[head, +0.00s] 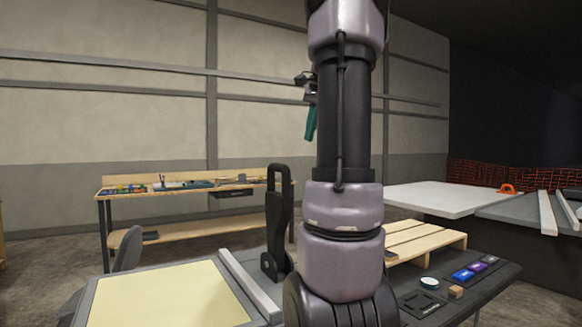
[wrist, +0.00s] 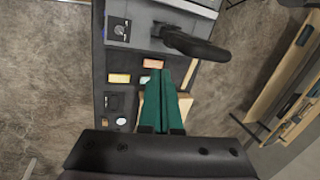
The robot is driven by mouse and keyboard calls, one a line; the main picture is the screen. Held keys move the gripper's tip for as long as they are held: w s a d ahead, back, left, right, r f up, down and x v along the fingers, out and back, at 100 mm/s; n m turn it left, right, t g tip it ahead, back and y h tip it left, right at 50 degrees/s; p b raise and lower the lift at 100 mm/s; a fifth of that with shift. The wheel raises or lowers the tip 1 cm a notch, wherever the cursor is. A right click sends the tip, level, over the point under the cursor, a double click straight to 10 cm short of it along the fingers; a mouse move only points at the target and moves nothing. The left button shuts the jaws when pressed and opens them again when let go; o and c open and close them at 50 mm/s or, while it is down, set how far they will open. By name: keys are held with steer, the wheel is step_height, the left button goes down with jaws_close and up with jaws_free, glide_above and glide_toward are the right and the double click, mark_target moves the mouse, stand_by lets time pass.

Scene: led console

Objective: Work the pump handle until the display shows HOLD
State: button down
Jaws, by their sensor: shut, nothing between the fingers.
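The pump handle (head: 279,215) is a black lever standing upright on the console, left of my arm in the head view. In the wrist view the black handle (wrist: 195,45) shows from above, its grip reaching to the right. My gripper (head: 309,136) is partly hidden by my arm, high above the console, with teal fingers pointing down. In the wrist view my gripper (wrist: 163,76) is shut and empty, apart from the handle. I cannot make out a display with readable text in either view.
The console carries a pale yellow panel (head: 168,296), a blue button (head: 463,275), a purple button (head: 477,267), a white round knob (head: 429,284) and a small wooden block (head: 456,292). Behind stand a pallet (head: 425,241), a workbench (head: 190,186) and a white table (head: 440,197).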

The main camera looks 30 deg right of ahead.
steer(key=w+a+f, duration=0.1)
steer(key=w+f, duration=0.6)
steer(key=f, duration=0.3)
steer(key=shift+f, duration=0.2)
stand_by(0.4)
